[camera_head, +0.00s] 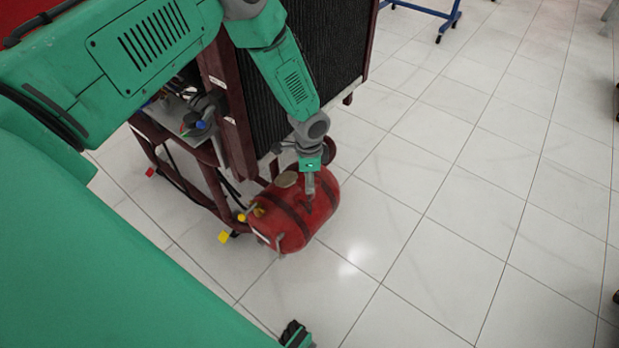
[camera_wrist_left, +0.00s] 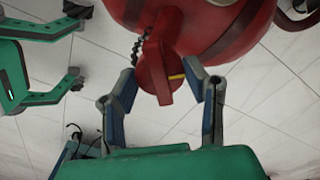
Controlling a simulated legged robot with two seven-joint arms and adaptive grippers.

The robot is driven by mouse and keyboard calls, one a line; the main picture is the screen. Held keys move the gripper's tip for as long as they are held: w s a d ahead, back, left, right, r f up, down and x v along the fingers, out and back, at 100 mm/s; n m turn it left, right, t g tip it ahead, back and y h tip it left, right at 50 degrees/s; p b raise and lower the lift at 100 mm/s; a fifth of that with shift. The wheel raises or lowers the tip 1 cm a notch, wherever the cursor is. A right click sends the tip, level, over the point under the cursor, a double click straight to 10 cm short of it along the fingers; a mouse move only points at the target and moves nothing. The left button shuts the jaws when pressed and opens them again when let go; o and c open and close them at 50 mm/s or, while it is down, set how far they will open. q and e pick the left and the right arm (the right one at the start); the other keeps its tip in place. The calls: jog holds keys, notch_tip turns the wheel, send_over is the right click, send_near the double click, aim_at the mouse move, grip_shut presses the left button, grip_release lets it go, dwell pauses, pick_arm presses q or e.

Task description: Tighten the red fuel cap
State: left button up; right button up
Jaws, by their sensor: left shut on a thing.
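The red fuel tank (camera_head: 291,232) lies low beside the engine trainer in the head view and fills the top of the left wrist view (camera_wrist_left: 213,28). The red fuel cap (camera_wrist_left: 154,72), with a flat grip and a yellow mark, sits on a red neck with a chain beside it. My left gripper (camera_head: 309,203) points down at the tank. In the left wrist view its fingers (camera_wrist_left: 160,80) are on either side of the cap, shut on it. The head view does not show the cap clearly. My right gripper (camera_wrist_left: 77,43) is open and empty at the left wrist view's left edge.
The engine trainer's dark red frame (camera_head: 232,125) and black radiator (camera_head: 275,100) stand right behind the tank. A blue stand (camera_head: 445,22) is at the back.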

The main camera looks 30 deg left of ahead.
pick_arm(q)
jog(key=m, duration=0.4)
jog(key=shift+a+m, duration=0.1)
jog(key=shift+m, duration=1.9)
jog(key=shift+w, duration=0.1)
jog(key=o, duration=1.1)
jog(key=shift+o, duration=0.2)
jog(key=shift+r, duration=0.2)
notch_tip(320, 180, up, 12)
jog(key=shift+f, duration=0.25)
